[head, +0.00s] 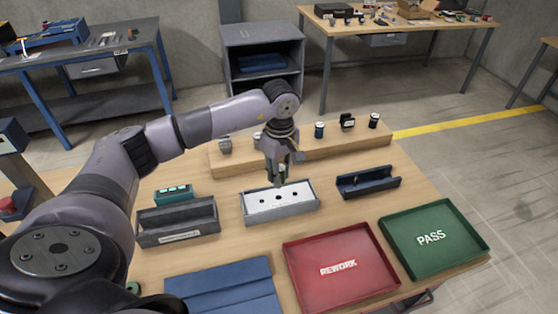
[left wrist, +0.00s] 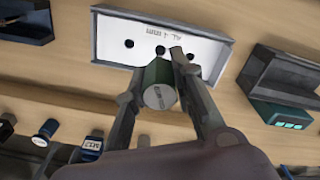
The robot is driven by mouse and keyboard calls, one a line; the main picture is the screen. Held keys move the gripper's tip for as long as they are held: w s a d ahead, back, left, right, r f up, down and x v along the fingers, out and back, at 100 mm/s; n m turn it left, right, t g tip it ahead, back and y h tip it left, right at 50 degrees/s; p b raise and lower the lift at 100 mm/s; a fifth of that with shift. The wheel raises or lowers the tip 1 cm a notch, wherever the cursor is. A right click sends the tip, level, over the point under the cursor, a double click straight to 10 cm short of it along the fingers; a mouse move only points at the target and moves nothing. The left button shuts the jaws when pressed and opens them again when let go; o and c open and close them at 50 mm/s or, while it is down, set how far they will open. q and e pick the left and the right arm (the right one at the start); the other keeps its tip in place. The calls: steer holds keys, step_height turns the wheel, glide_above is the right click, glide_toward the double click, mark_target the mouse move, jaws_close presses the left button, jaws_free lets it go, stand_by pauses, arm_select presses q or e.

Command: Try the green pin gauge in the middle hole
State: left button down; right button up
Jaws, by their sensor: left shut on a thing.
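My left gripper (head: 279,172) is shut on the green pin gauge (left wrist: 158,84), which has a pale, marked end face in the left wrist view. The gauge (head: 282,171) is held roughly upright, close over the back edge of the hole block in the head view. The block (head: 248,215) is a grey box with a white top and three dark holes in a row, the middle hole (left wrist: 160,50) clear in the left wrist view. The gauge's lower tip is hidden, so I cannot tell its exact gap to the block. My right gripper is not in view.
A wooden rack (head: 350,145) behind holds several other gauges. A grey trough (head: 180,236) stands left and a blue cradle (head: 380,187) right. A red REWORK tray (head: 335,288), a green PASS tray (head: 440,260) and a blue mat (head: 225,292) lie in front.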

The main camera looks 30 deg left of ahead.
arm_select(q)
steer(key=shift+a+n, duration=0.5)
steer(key=shift+a, duration=0.05)
steer(key=shift+w, duration=0.1)
steer(key=shift+w+d+f, duration=0.1)
steer(key=shift+w, duration=0.05)
steer(key=shift+f+b, duration=0.1)
steer(key=shift+b, duration=0.25)
step_height(320, 180, down, 5)
steer(key=b, duration=0.4)
steer(key=shift+f, duration=0.1)
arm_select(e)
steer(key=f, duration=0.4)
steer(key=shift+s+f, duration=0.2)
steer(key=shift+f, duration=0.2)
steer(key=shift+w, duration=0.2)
